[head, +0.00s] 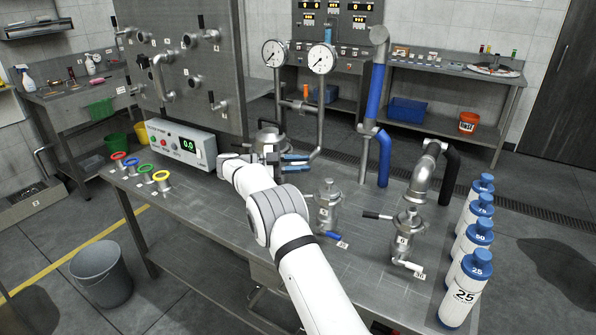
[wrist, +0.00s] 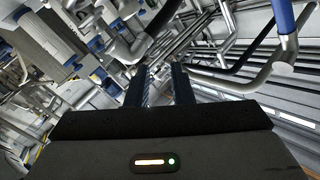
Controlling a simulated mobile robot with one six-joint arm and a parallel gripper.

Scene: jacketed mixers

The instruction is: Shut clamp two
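Three jacketed steel vessels stand on the steel bench: one (head: 268,138) behind my gripper, one (head: 327,203) in the middle, and one (head: 405,232) at the right under a bent pipe. The right vessel has a black lever (head: 377,215) sticking out to the left. I cannot read which clamp is number two, nor tell whether it is open or shut. My gripper (head: 296,162) is above the bench by the rear vessel, its two blue-looking fingers pointing right. In the wrist view my gripper (wrist: 160,76) has its fingers apart, with nothing clearly between them.
A control box (head: 181,144) and several coloured rings stand at the bench's left. Several blue-capped bottles (head: 465,280) line its right end. Two gauges (head: 321,59) on pipes and a blue-sleeved pipe (head: 375,95) rise behind. The bench front middle is mostly clear.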

